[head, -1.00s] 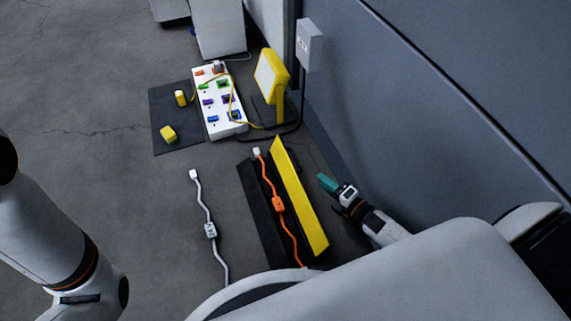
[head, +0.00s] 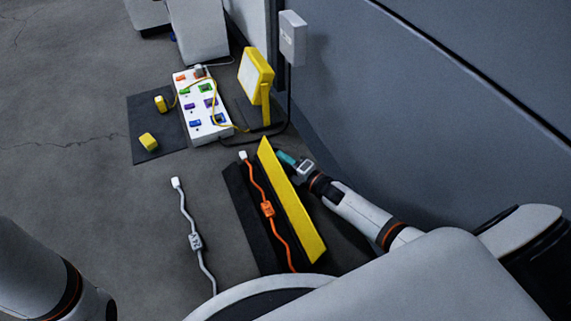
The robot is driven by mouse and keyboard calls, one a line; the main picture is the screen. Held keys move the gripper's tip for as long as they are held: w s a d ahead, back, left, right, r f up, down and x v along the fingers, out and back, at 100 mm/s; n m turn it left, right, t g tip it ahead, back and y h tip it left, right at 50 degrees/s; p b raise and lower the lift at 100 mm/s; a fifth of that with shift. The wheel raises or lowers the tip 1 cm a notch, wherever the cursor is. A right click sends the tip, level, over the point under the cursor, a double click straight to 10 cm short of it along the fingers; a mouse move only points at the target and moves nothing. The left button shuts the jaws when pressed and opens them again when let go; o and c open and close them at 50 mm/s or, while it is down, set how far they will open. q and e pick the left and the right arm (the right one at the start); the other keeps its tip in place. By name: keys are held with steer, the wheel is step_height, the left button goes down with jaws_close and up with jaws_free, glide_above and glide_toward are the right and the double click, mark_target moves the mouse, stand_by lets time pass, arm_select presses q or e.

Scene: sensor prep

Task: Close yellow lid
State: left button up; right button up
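The yellow lid (head: 291,201) stands tilted up along the right side of a long black case (head: 240,210) on the floor. An orange cable with an inline box (head: 267,209) lies in the case, which is open. My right gripper (head: 287,159) is on the wall side of the lid, near its far end. Its teal fingertips point toward the lid's back. I cannot tell whether they touch it or whether the fingers are apart. My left arm shows at the lower left, but its gripper is not in view.
A white cable with an inline box (head: 195,241) lies left of the case. Beyond are a white power strip (head: 203,130), a yellow work lamp (head: 256,75) and a dark mat (head: 138,118) with yellow pieces. A grey wall (head: 400,110) bounds the right side.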

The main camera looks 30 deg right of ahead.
steer(key=shift+w, duration=0.1)
jaws_close()
steer(key=shift+a+r, duration=0.1)
